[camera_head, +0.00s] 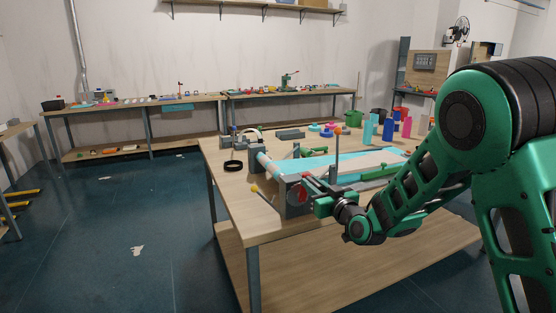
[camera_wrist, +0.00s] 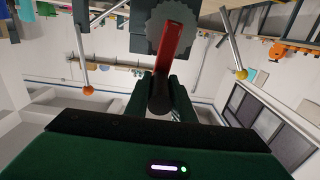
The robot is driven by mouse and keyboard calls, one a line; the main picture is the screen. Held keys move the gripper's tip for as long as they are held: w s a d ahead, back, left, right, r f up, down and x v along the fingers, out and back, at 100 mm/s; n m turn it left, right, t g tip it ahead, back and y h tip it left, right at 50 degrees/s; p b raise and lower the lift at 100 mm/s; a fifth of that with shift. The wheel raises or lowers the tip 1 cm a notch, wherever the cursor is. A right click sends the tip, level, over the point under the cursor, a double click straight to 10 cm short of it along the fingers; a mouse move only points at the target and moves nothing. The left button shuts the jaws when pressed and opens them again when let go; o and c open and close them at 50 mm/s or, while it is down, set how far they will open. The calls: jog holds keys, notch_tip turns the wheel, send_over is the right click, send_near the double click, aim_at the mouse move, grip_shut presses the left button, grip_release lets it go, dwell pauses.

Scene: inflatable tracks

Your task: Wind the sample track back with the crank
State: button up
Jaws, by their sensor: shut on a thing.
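My gripper (camera_head: 325,203) is at the front end of the track rig on the wooden table, in the head view. In the wrist view my gripper (camera_wrist: 162,100) is shut around the dark handle (camera_wrist: 160,102) of the red crank (camera_wrist: 175,40). The crank arm runs from that handle to a grey toothed wheel (camera_wrist: 157,22). The light blue sample track (camera_head: 298,166) lies along the rig behind the grey end block (camera_head: 293,195). In the head view my gripper and arm hide part of the crank and the rig's near side.
The wooden table (camera_head: 235,205) also bears a black ring (camera_head: 233,165) at its left, and several coloured cylinders (camera_head: 388,130) at the back right. An upright rod with an orange ball (camera_head: 337,130) rises beside the track. Open floor (camera_head: 130,215) lies to the left.

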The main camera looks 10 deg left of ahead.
jog(key=shift+s+f, duration=0.15)
jog(key=shift+f, duration=0.1)
jog(key=o, duration=1.1)
jog(key=shift+r, duration=0.1)
jog(key=shift+o, duration=0.2)
jog(key=v, duration=0.8)
jog(key=shift+d, duration=0.1)
